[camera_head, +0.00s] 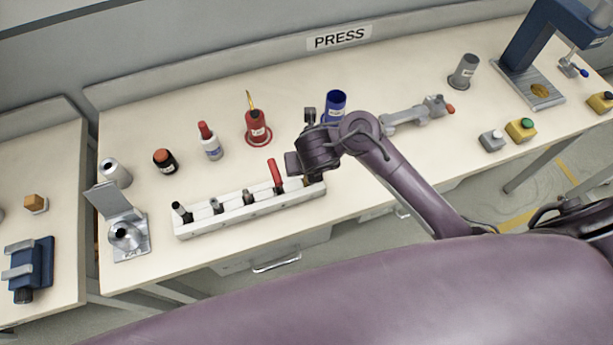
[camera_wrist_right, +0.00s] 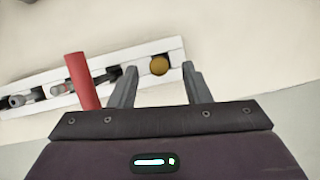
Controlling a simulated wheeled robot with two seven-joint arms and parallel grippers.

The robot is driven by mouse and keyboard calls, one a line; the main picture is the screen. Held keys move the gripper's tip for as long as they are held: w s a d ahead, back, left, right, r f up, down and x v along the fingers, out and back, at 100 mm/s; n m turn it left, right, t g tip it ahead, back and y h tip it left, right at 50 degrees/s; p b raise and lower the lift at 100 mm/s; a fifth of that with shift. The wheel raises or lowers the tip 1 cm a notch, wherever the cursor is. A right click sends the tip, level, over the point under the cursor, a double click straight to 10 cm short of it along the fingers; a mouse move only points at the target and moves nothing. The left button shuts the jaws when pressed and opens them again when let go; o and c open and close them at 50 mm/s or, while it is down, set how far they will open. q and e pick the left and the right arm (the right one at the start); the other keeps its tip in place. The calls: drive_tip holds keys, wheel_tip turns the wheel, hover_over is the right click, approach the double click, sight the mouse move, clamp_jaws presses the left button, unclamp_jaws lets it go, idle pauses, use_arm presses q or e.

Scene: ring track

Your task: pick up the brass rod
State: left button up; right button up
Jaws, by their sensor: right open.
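The brass rod shows end-on as a round brass top (camera_wrist_right: 159,65) in the right wrist view, seated in the end slot of the white rack (camera_wrist_right: 120,66). My right gripper (camera_wrist_right: 160,70) is open, with one finger to each side of the brass top in that view. I cannot tell how far the fingers are above it, and no contact shows. In the head view my right gripper (camera_head: 303,163) is over the right end of the white rack (camera_head: 248,209) and largely hides the rod there. My left gripper is not in view.
A red-handled tool (camera_head: 275,174) stands in the rack close left of the gripper, with several other tools further left. A blue cup (camera_head: 336,103) and a red oil can (camera_head: 257,127) stand behind. A grey clamp-like tool (camera_head: 412,114) lies right. Bench front edge is close.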

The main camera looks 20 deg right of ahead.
drive_tip(key=b+x, duration=0.2)
drive_tip(key=x, duration=0.2)
drive_tip(key=shift+s+f, duration=0.1)
drive_tip(key=shift+f, duration=0.3)
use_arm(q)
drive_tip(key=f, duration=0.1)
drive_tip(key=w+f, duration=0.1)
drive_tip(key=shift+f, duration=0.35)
use_arm(e)
clamp_jaws()
